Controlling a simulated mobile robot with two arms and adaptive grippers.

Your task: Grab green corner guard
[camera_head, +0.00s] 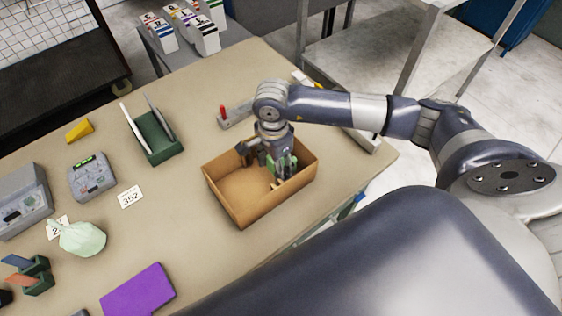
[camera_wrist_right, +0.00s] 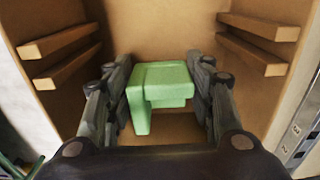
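A light green corner guard (camera_wrist_right: 158,88) lies inside an open cardboard box (camera_head: 232,206). In the right wrist view it sits between the two fingers of my right gripper (camera_wrist_right: 158,100), with a small gap to the left finger and a gap to the right finger. My right gripper (camera_head: 270,168) is open and reaches down into the right part of the box in the head view. Only a small bit of green shows beside it there, so the guard is mostly hidden. My left gripper is not in view.
The box stands on a beige table. Around it are a green holder with upright plates (camera_head: 157,142), a small red-handled tool (camera_head: 223,113), a grey device (camera_head: 92,178), a pale green bag (camera_head: 82,238) and a purple block (camera_head: 138,290). Tan ledges (camera_wrist_right: 60,40) line the box's inner walls.

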